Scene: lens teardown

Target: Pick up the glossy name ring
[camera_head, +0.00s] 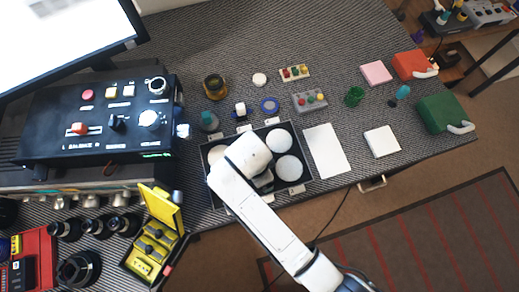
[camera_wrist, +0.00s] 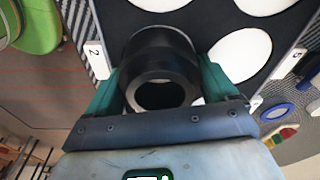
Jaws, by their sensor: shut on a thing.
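In the wrist view my gripper (camera_wrist: 158,85) has its green fingers on both sides of a glossy black ring (camera_wrist: 158,50) with an open round hole, and is shut on it. I take this for the name ring, but I can read no lettering on it. The ring is over the black tray (camera_wrist: 192,14) with white round spots. I cannot tell whether it touches the tray. In the head view my arm covers the ring and part of the tray (camera_head: 262,134).
A white sheet (camera_head: 327,150) lies just right of the tray. A yellow case (camera_head: 160,215) stands open at the lower left. A black control box (camera_head: 95,120) is at the left. Small jars and button blocks (camera_head: 310,101) stand behind the tray. The table's front edge is close.

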